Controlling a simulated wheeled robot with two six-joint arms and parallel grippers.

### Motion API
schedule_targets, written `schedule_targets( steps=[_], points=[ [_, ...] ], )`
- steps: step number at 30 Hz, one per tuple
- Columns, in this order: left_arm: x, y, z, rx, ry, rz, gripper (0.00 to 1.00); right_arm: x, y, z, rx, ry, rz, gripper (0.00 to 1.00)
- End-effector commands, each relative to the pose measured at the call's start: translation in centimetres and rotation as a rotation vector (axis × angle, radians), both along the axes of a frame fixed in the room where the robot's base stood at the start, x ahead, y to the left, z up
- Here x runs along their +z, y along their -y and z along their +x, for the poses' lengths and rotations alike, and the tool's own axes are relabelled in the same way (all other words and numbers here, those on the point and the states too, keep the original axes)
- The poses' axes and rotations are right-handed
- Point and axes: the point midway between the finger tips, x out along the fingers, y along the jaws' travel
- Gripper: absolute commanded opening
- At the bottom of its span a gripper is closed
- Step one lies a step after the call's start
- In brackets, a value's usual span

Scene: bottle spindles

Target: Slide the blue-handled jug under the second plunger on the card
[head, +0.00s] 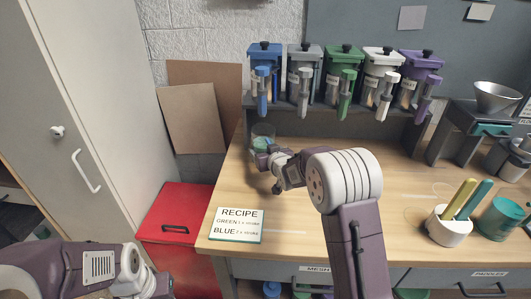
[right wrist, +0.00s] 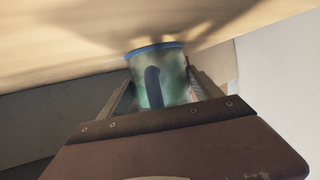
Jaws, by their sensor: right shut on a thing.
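The recipe card (head: 236,225) lies on the wooden table's front left and lists GREEN, then BLUE second. The blue plunger (head: 263,88) is the leftmost of the row, and the green plunger (head: 344,78) is in the middle. The jug (head: 263,131) is see-through with a greenish tint and stands below the blue plunger's spout. My right gripper (head: 262,146) is shut on it from the front, hiding its lower part. In the right wrist view the jug (right wrist: 174,72) shows a blue rim and a dark blue handle between the fingers.
Grey, white and purple plungers share the rack (head: 310,118). At right are a white cup (head: 447,231) with sticks, a teal cup (head: 502,218) and a metal funnel (head: 497,94). A red cabinet (head: 172,215) stands left of the table. The table's middle is mostly clear.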

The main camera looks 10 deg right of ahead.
Motion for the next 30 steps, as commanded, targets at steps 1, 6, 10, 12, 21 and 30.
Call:
schedule_targets(
  steps=[1,6,10,12,21,30],
  points=[
    [0.0,0.0,0.0,0.0,0.0,0.0,0.36,0.0,0.0,0.1,0.0,0.001,0.0,0.11],
    [0.0,0.0,0.0,0.0,0.0,0.0,0.36,0.0,0.0,0.1,0.0,0.001,0.0,0.11],
    [0.0,0.0,0.0,0.0,0.0,0.0,0.36,0.0,0.0,0.1,-0.001,0.001,0.0,0.11],
    [0.0,0.0,0.0,0.0,0.0,0.0,0.36,0.0,0.0,0.1,-0.001,0.001,0.0,0.11],
    [0.0,0.0,0.0,0.0,0.0,0.0,0.36,0.0,0.0,0.1,-0.001,0.0,0.0,0.99],
    [-0.1,0.0,0.0,0.0,0.0,0.0,0.36,1.1,0.3,-2.8,-0.001,0.001,0.0,0.99]
  ],
)
